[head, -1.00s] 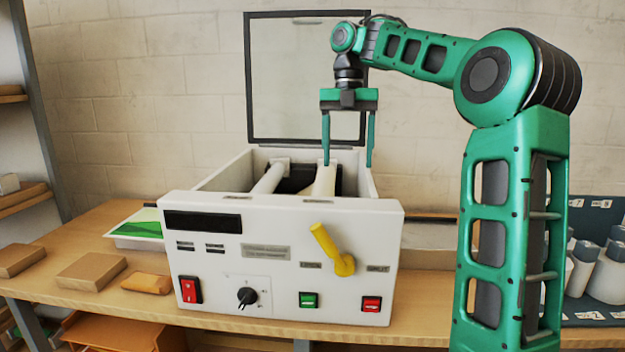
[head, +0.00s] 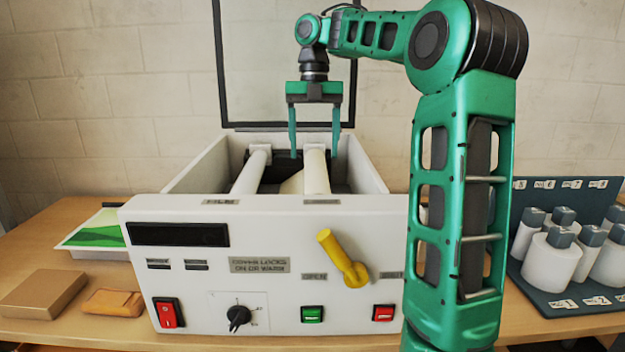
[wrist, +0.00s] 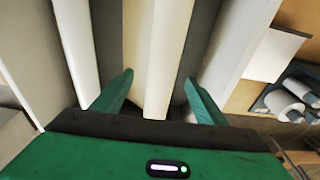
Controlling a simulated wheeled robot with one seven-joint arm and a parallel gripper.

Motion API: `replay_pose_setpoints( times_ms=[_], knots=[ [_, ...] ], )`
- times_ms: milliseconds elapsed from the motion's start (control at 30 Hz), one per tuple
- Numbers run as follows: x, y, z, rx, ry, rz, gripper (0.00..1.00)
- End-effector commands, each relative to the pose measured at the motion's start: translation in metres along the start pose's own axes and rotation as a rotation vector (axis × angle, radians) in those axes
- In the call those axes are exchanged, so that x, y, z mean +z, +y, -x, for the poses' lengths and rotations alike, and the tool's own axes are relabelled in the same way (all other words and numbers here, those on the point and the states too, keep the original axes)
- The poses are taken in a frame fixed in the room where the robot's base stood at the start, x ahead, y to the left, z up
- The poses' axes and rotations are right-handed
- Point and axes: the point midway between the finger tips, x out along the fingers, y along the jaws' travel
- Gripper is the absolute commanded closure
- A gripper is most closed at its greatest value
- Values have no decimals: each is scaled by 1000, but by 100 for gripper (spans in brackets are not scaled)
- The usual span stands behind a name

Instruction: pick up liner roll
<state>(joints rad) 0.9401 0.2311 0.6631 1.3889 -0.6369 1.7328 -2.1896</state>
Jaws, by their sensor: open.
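The open laminator (head: 270,285) has two pale rolls lying front to back in its bay. The right roll (head: 316,172) lies behind the right-hand front label, which looks like "LINER"; I take it as the liner roll. The left roll (head: 252,170) lies behind a label like "FILM". My gripper (head: 314,152) is open and empty, pointing down over the back part of the liner roll. In the wrist view, the liner roll (wrist: 165,45) runs between the spread fingers (wrist: 158,80), with a gap on each side. I cannot tell how far the fingertips reach down beside it.
The raised lid (head: 285,60) stands behind my gripper. The bay's right wall (head: 362,178) is close to the right finger. A yellow lever (head: 340,258) is on the front panel. A dark rack (head: 570,290) with several white rolls stands at the right.

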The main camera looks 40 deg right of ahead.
Motion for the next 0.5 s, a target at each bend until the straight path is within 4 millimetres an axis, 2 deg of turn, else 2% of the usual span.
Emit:
replay_pose_setpoints(
  times_ms=[233,500],
  knots=[
    [-1,0,-10,0,1,1,33],
    [-3,-2,-31,0,1,2,33]
  ],
)
